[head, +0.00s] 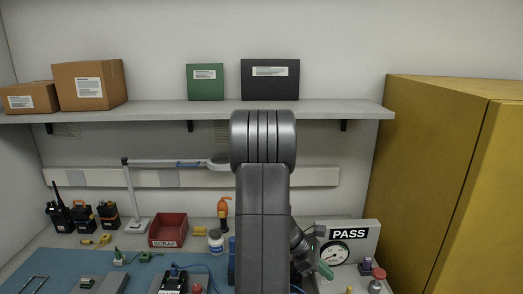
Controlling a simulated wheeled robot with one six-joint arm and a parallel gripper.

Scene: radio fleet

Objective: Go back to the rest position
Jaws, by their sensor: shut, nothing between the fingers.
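My arm stands upright in the middle of the head view and hides part of the bench behind it. My gripper (325,270) shows only partly, to the right of the arm's upright link and in front of the PASS gauge panel. It looks shut, with nothing seen held in it. The rest of the wrist is mostly hidden behind the arm.
A red SCRAP bin (168,231), several radios (82,217) and a lamp (137,224) stand at the left. A blue mat (50,262) holds small parts. The PASS panel (357,234) and yellow cabinet (420,170) are right. A shelf (160,109) crosses above.

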